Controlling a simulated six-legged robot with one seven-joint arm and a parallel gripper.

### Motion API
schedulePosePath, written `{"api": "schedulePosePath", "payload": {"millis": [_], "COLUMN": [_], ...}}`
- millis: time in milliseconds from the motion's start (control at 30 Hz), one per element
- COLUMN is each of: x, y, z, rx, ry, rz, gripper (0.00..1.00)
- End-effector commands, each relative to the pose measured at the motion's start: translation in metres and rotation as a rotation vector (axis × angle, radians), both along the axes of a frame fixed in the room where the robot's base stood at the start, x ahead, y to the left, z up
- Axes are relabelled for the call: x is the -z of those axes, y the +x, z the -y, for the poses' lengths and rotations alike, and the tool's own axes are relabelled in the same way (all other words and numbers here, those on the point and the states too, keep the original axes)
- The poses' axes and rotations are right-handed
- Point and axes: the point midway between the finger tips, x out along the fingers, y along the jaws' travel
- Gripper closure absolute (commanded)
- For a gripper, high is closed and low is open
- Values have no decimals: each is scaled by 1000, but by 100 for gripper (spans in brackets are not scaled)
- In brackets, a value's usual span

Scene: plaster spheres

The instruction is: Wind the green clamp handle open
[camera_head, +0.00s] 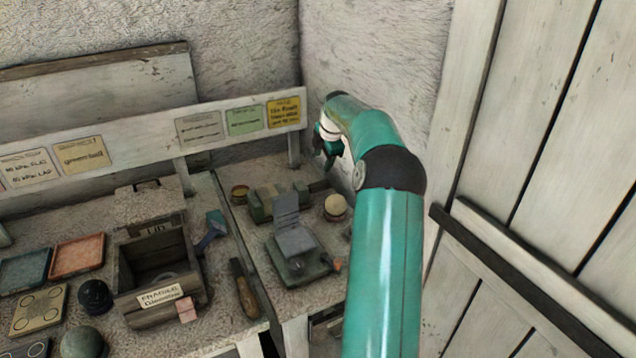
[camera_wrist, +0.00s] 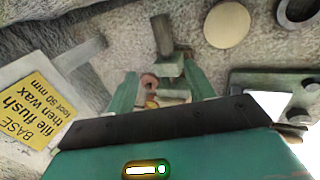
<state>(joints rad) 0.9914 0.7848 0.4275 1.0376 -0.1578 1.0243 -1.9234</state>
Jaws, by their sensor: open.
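A small green clamp (camera_head: 257,208) sits on the back right bench, with a dark bar (camera_head: 318,186) at its right end. My gripper (camera_head: 330,150) hangs above and behind that end, partly hidden by my arm. In the wrist view my gripper (camera_wrist: 158,78) is open, its two green fingers apart. Between and beyond the fingers are a grey block with an upright dark cylinder (camera_wrist: 162,34) and a reddish ring (camera_wrist: 149,82). I cannot tell whether these are the clamp's handle, or whether the fingers touch them.
A grey angled fixture (camera_head: 295,245) and a pale ball (camera_head: 335,207) stand near the clamp. A yellow card (camera_head: 284,112) is on the rail behind; it shows large in the wrist view (camera_wrist: 45,103). A wooden box (camera_head: 158,270) stands left. Walls close off the back and right.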

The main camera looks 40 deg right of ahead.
Motion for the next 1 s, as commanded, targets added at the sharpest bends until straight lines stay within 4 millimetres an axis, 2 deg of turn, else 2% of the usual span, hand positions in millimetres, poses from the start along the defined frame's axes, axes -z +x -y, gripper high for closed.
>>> {"api": "schedulePosePath", "payload": {"millis": [133, 467, 667, 1000], "x": [-2, 0, 28, 94], "y": [11, 14, 20, 35], "z": [2, 3, 5, 9], "rx": [0, 4, 3, 3], "ry": [18, 30, 32, 32], "rz": [-78, -146, -146, -144], "gripper": [47, 47, 47, 47]}}
